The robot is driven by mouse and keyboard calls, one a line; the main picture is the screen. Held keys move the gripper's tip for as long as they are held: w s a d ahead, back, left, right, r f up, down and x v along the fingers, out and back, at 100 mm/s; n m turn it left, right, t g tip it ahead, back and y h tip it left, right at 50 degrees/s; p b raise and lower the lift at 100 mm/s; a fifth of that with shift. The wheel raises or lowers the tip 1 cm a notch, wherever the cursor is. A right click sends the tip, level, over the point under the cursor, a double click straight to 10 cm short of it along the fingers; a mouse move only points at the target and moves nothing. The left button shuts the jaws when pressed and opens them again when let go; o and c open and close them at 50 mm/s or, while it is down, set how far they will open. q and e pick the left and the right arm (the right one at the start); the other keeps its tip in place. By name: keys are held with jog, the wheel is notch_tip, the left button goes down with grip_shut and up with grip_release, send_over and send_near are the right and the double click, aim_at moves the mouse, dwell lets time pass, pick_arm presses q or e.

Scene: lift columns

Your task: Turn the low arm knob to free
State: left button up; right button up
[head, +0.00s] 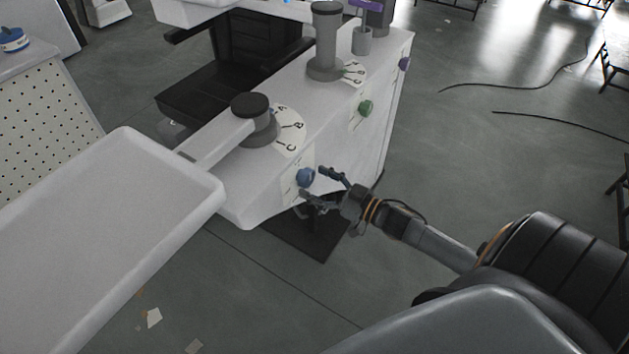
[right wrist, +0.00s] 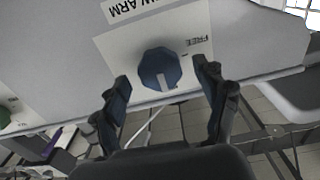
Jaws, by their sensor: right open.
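The blue low arm knob (head: 305,176) sits on a pale label plate on the side of the white housing. In the right wrist view the knob (right wrist: 160,68) is dark blue with a white pointer mark facing the bottom of the picture. The word FREE (right wrist: 199,42) is printed upside down to its upper right, and part of "LOW ARM" (right wrist: 130,7) is above. My right gripper (head: 314,184) is open, with its fingers to either side of the knob; in the wrist view (right wrist: 163,88) gaps show between fingers and knob. My left gripper is not in view.
A green knob (head: 365,108) and a purple knob (head: 404,64) are farther along the housing (head: 225,205). A white tray (head: 120,240) extends from a column with a dark cap (head: 250,105) and a lettered dial. Floor right of the housing is mostly open, with cables.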

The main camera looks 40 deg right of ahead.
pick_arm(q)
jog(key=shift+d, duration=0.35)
pick_arm(e)
jog(key=shift+w+a, duration=0.2)
jog(key=shift+w, duration=0.25)
jog(key=c, duration=1.2)
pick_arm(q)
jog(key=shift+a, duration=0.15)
pick_arm(e)
jog(key=shift+o, duration=0.2)
